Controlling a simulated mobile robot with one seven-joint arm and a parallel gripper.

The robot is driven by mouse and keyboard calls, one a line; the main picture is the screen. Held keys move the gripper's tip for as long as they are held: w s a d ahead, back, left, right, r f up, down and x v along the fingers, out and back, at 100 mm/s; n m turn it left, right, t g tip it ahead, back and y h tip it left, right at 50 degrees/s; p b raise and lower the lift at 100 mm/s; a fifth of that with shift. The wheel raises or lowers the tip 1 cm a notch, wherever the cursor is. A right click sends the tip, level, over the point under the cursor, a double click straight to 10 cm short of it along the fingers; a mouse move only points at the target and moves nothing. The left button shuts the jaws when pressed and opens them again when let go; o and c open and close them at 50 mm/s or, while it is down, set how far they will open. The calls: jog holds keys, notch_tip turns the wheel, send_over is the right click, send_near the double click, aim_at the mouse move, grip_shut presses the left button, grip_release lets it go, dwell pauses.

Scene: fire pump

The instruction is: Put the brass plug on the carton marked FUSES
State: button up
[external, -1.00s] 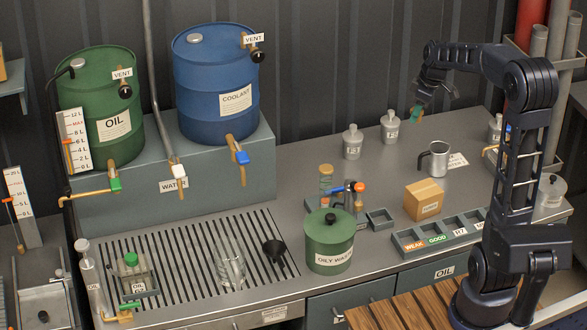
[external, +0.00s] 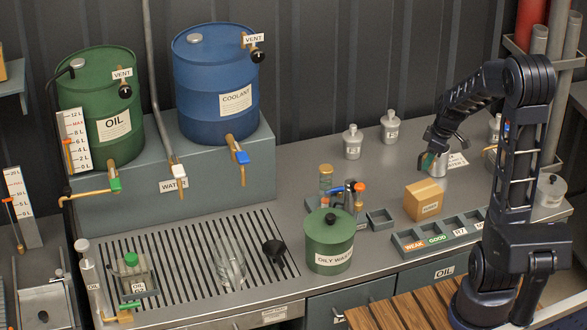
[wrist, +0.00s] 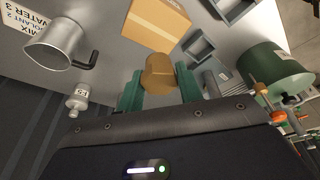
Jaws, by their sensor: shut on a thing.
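My gripper (external: 427,163) is above the worktop, up and behind the small cardboard carton in the external view. In the wrist view its two teal fingers (wrist: 159,76) are shut on the brass plug (wrist: 158,66), a short tan-gold piece. The plug is hidden or too small to make out in the external view. The carton (external: 424,203) stands on the worktop with a white label on its front, too small to read. In the wrist view the carton (wrist: 153,22) lies beyond the fingertips, apart from the plug.
A metal mug (external: 443,163) is partly hidden behind my gripper; in the wrist view it (wrist: 50,45) is at left. A sorting tray (external: 437,238) lies in front of the carton. A small empty tray (external: 382,219) and the green oily-waste bin (external: 328,253) stand to its left.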

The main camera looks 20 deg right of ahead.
aim_at(421, 188)
jog(key=shift+f, duration=4.1)
jog(key=shift+f, duration=0.2)
jog(key=o, duration=1)
jog(key=shift+r, duration=0.1)
jog(key=v, duration=1.1)
jog(key=s+a+r+m+t, duration=0.1)
jog(key=s+r+m, duration=0.2)
jog(key=s, duration=0.3)
jog(key=s+a+r+m+t+h, duration=0.1)
jog(key=s+a+r+m, duration=0.1)
jog(key=s+r+m, duration=0.2)
jog(key=s+a+r+m+h, duration=0.1)
jog(key=s+r+m, duration=0.2)
jog(key=s+r, duration=0.3)
jog(key=shift+s+a+t, duration=0.15)
jog(key=shift+s+t, duration=0.25)
jog(key=shift+s, duration=1.55)
